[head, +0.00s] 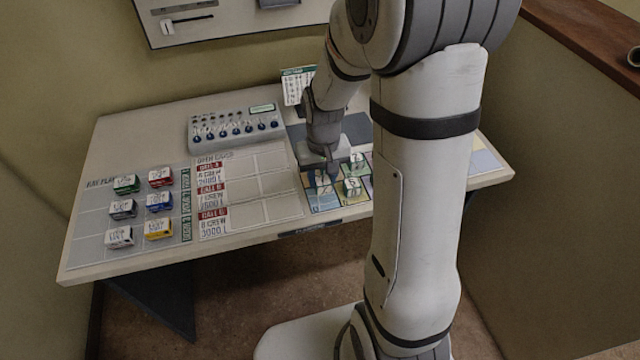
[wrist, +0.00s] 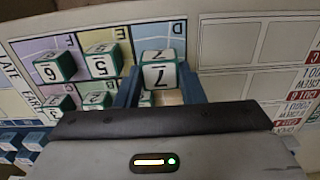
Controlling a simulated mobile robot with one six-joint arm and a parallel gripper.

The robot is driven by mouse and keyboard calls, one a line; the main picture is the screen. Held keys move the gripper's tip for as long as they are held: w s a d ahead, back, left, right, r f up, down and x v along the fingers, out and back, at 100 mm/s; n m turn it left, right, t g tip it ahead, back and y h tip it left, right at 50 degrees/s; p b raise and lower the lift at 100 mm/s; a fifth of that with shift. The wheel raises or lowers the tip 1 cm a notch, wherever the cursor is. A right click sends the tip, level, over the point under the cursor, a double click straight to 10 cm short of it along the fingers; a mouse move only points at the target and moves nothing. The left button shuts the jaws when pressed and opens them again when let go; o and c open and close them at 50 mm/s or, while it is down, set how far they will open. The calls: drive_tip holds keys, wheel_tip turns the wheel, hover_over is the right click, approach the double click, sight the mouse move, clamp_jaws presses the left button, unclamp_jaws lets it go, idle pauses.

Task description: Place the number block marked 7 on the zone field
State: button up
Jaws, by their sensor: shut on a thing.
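The white-and-green number block marked 7 (wrist: 157,75) is between the fingers of my gripper (wrist: 158,92) in the wrist view, with its 7 facing the camera. My gripper is shut on it, over the lettered coloured fields, near the field marked D (wrist: 178,29). In the head view my gripper (head: 328,172) is low over these fields at the right of the console, and I cannot make out the held block clearly. A grid of pale fields with red and white row labels (head: 212,190) lies left of it. The small print is too blurred to tell the zone field surely.
Blocks marked 5 (wrist: 102,62) and 6 (wrist: 54,66) stand close beside the gripper, with other number blocks near them. Several coloured blocks (head: 159,201) sit at the console's left. A button panel (head: 235,127) and small upright card (head: 297,86) stand behind. The pale grid looks empty.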

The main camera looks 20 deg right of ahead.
sight(322, 181)
drive_tip(key=shift+s+f, duration=0.1)
drive_tip(key=shift+f, duration=1.5)
drive_tip(key=shift+f, duration=0.2)
drive_tip(key=o, duration=1)
drive_tip(key=shift+c, duration=0.2)
drive_tip(key=shift+r, duration=0.2)
wheel_tip(322, 181, up, 12)
drive_tip(key=shift+f, duration=0.1)
drive_tip(key=s+r+t, duration=0.1)
drive_tip(key=s+r, duration=0.2)
drive_tip(key=s, duration=0.4)
drive_tip(key=s+r+t, duration=0.2)
drive_tip(key=s+r, duration=0.2)
drive_tip(key=s, duration=0.3)
drive_tip(key=shift+a, duration=0.15)
